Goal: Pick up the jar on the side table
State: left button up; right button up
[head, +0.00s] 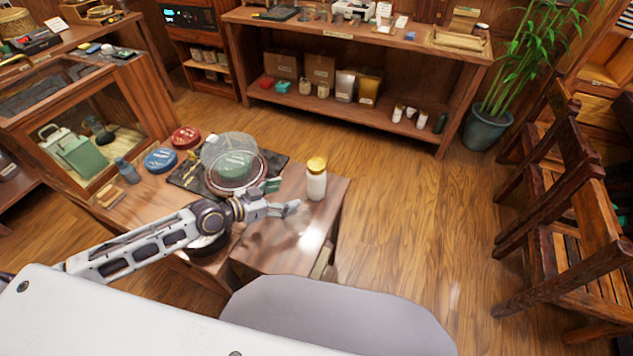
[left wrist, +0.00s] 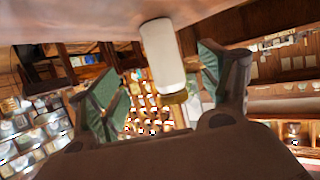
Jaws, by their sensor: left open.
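The jar (head: 316,184) is white with a gold lid and stands upright near the right end of the wooden side table (head: 265,258). My left gripper (head: 281,197) is open just left of the jar, above the table top, with its fingers pointing toward it. In the left wrist view, which is upside down, the jar (left wrist: 161,58) shows between the two spread green-padded fingers of my left gripper (left wrist: 160,88). I see no finger touching the jar. My right gripper is not in view.
A glass dome (head: 232,160) on a dark mat stands left of the jar. A red tin (head: 185,137), a blue tin (head: 160,160) and a grey bottle (head: 127,170) are further left. A wooden chair (head: 565,200) stands at right. The floor between is clear.

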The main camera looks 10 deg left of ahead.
aim_at(309, 189)
pick_arm(q)
jog(key=shift+x, duration=1.75)
jog(key=shift+w+d+f, duration=0.2)
jog(key=shift+w+d, duration=0.15)
jog(key=shift+w, duration=0.1)
jog(key=shift+x, duration=1.8)
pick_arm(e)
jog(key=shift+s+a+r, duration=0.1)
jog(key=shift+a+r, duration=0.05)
